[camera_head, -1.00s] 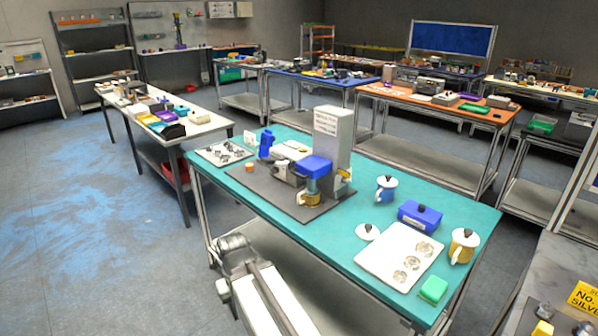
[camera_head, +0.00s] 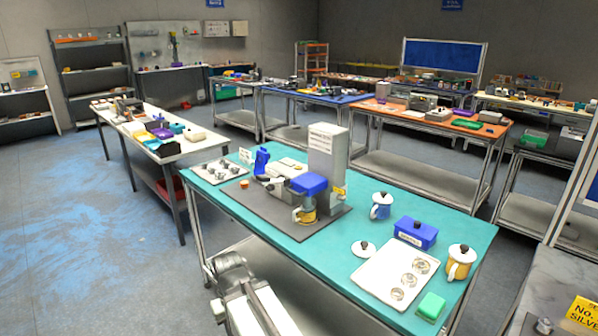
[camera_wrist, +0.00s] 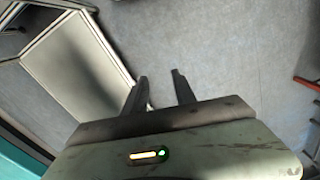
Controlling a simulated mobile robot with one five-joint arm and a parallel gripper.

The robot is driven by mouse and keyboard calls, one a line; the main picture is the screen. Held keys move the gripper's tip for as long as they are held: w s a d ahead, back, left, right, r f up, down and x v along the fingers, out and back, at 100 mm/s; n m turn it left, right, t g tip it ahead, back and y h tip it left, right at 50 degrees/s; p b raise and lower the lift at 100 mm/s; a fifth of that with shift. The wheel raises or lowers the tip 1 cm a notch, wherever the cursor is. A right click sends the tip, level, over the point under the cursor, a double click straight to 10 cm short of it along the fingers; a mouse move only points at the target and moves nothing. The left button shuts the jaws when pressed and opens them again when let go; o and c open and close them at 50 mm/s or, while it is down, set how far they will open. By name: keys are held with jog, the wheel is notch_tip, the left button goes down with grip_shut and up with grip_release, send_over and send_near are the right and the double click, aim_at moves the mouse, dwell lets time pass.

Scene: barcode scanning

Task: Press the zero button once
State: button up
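I cannot make out a zero button in either view. On the teal table (camera_head: 400,195) a grey mat holds a machine with a tall light-grey box (camera_head: 328,150), a blue block (camera_head: 309,185) and a yellow-and-white part (camera_head: 305,215) under it. Small markings on the machine are too small to read. My gripper (camera_wrist: 162,90) shows in the wrist view with two dark fingers apart and nothing between them. It is over grey floor, away from the machine. In the head view my arm is low in front of the table, and its fingers cannot be made out.
A white tray (camera_head: 378,280), a blue box (camera_head: 415,233), a green block (camera_head: 431,305), a blue mug (camera_head: 381,206) and a yellow mug (camera_head: 460,262) are on the table's right part. A white table (camera_head: 150,125) stands to the left. Blue-stained floor at left is clear.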

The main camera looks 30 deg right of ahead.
jog(key=shift+c, duration=0.3)
grip_shut()
